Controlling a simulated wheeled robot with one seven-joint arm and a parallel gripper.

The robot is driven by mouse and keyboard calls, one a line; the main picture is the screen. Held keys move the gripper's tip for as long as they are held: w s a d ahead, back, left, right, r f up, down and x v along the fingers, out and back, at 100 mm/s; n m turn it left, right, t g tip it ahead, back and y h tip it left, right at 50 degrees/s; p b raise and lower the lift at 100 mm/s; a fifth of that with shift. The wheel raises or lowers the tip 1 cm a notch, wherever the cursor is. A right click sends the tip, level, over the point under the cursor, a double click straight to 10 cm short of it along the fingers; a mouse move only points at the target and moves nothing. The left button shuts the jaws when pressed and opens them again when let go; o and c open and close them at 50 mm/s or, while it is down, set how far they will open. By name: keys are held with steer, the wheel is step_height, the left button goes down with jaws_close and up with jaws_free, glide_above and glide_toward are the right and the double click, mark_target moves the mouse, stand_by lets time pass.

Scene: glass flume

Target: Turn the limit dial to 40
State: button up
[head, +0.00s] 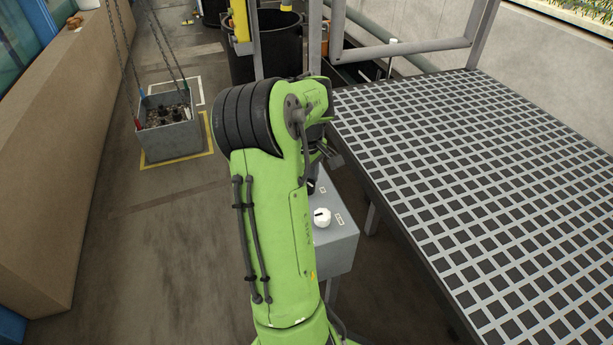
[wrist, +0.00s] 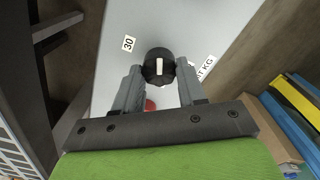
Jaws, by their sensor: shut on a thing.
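The limit dial (wrist: 158,56) is a round black knob with a white pointer line, seen on a grey panel in the wrist view. A "30" label (wrist: 128,44) is at its upper left, and a partly covered label ending in "KG" (wrist: 204,67) is at its right. My gripper (wrist: 159,74) has its two grey fingers against opposite sides of the dial and is shut on it. The pointer line runs nearly up and down in the picture. No "40" mark is readable. In the head view my arm hides most of the gripper and dial.
The grey control box (head: 337,245) also carries a white knob (head: 321,217). A red part (wrist: 150,105) shows between my fingers. A large grating table (head: 480,190) stands close on the right. A chain-hung grey bin (head: 170,140) is at left, with open floor between.

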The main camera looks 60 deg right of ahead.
mark_target(308, 182)
steer(key=m+p, duration=0.3)
steer(key=m, duration=0.2)
steer(key=shift+r, duration=0.1)
steer(key=m+p, duration=0.2)
steer(key=m, duration=0.3)
steer(key=shift+s+d, duration=0.1)
steer(key=shift+m, duration=0.4)
steer(key=o, duration=1)
steer(key=shift+o, duration=0.2)
step_height(308, 182, up, 16)
steer(key=p, duration=0.4)
steer(key=shift+f, duration=0.25)
